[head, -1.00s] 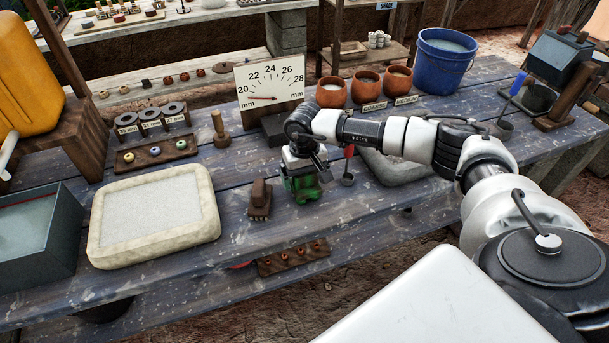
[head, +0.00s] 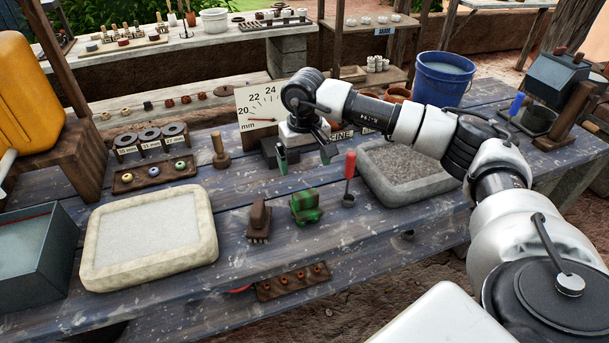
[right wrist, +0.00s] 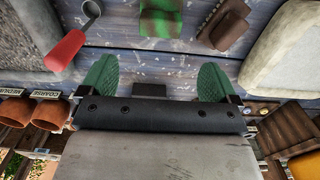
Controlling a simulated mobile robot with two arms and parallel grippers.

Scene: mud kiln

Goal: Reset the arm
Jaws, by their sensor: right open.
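My right gripper (head: 304,160) is open and empty above the bench, in front of the dial board. In the right wrist view its two green fingers (right wrist: 158,82) stand wide apart with nothing between them. A green and brown block (head: 306,208) sits on the bench below and in front of the gripper, clear of it; it also shows at the top of the right wrist view (right wrist: 160,18). My right arm reaches in from the right and hides part of the dial board and the clay pots. My left gripper is not in view.
A brown brush-like block (head: 259,221), a red-handled tool (head: 349,178) and a grey gravel tray (head: 440,192) are near the green block. A pale slab tray (head: 97,270) lies left. A blue bucket (head: 444,82) stands behind the arm. Bare bench (head: 230,195) lies between.

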